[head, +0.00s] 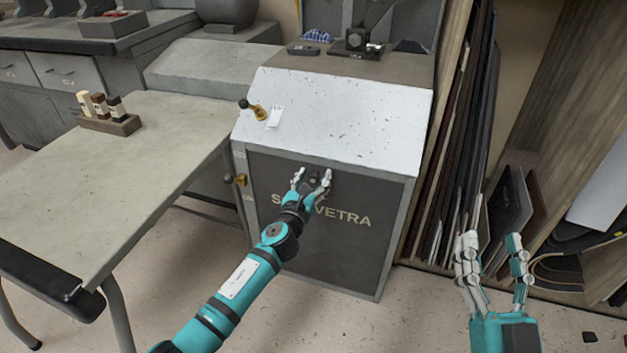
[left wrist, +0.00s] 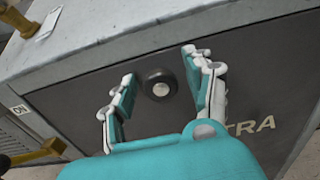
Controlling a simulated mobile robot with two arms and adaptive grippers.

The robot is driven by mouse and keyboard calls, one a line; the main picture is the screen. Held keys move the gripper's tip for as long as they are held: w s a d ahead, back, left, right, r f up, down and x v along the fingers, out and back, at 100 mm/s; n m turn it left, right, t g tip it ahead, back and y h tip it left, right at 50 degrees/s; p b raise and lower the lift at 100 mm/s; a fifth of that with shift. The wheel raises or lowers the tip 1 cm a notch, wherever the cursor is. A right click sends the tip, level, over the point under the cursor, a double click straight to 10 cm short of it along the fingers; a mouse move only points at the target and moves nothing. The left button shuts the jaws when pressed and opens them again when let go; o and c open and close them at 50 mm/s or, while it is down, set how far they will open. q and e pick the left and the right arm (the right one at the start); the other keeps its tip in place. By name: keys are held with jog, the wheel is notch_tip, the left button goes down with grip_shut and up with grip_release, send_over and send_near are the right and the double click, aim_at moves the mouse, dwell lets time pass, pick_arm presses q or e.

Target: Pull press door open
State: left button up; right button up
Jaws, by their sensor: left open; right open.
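The press door (head: 330,250) is the dark front panel lettered "S...VETRA" on the grey machine, and it sits shut in its frame. A round black knob with a pale centre (left wrist: 159,84) is on the door. My left gripper (head: 312,178) is open in front of the door's upper part. In the left wrist view its fingers (left wrist: 160,85) stand on either side of the knob, and I cannot tell whether they touch it. My right gripper (head: 492,250) is open and empty at the right, away from the machine.
A brass lever (head: 253,108) is on the machine's sloped top, and a brass latch (head: 240,180) is at its left side. A grey table (head: 130,170) with a bottle rack (head: 108,123) stands left. Upright sheets (head: 455,150) lean at the right. Floor before the door is clear.

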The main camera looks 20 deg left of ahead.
pick_arm(q)
grip_shut()
dwell(0.4)
